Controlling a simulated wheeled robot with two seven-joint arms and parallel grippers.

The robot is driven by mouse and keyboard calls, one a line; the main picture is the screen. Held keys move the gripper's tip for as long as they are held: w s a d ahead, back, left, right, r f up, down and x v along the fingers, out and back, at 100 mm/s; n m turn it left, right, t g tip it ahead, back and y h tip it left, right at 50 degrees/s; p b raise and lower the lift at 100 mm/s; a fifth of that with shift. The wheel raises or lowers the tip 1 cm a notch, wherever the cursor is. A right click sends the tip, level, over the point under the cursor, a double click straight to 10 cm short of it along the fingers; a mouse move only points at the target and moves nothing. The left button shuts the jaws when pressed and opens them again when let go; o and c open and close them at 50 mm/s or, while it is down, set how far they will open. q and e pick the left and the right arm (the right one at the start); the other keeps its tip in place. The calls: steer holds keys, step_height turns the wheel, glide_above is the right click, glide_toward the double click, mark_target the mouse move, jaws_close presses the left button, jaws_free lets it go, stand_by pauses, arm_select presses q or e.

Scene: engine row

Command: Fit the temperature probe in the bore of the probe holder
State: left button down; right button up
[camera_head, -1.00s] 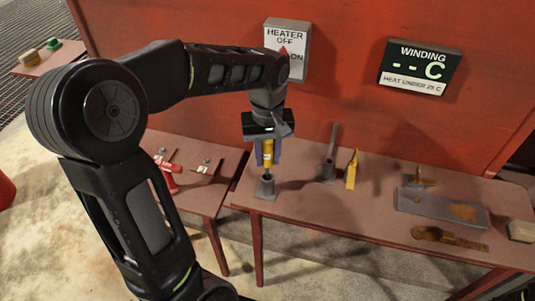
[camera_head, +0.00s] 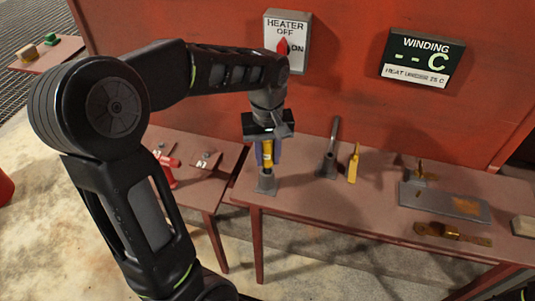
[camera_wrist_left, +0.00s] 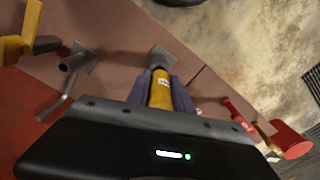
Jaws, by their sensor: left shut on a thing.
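The temperature probe (camera_head: 267,150) is a yellow cylinder with a pale label, held upright between the bluish fingers of my left gripper (camera_head: 267,160). The probe holder (camera_head: 266,185), a grey socket on a square foot, stands on the table directly under the probe. The probe's lower end meets the holder's top; how deep it sits in the bore is hidden. In the left wrist view the yellow probe (camera_wrist_left: 161,92) lies between the fingers, with the grey holder (camera_wrist_left: 160,57) just beyond it. My right gripper is out of view.
On the reddish table (camera_head: 320,212), a grey stand with a tall tube (camera_head: 329,160) and a yellow upright piece (camera_head: 353,163) stand to the right. A grey plate (camera_head: 445,201) lies farther right. A heater switch (camera_head: 287,42) and winding display (camera_head: 421,58) are on the red wall.

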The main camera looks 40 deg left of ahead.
mark_target(267, 143)
arm_select(q)
steer(key=shift+f+b, duration=1.1)
steer(key=shift+f, duration=0.45)
steer(key=c, duration=1)
jaws_free()
steer(key=shift+c, duration=0.2)
step_height(267, 143, up, 8)
steer(key=shift+f, duration=0.1)
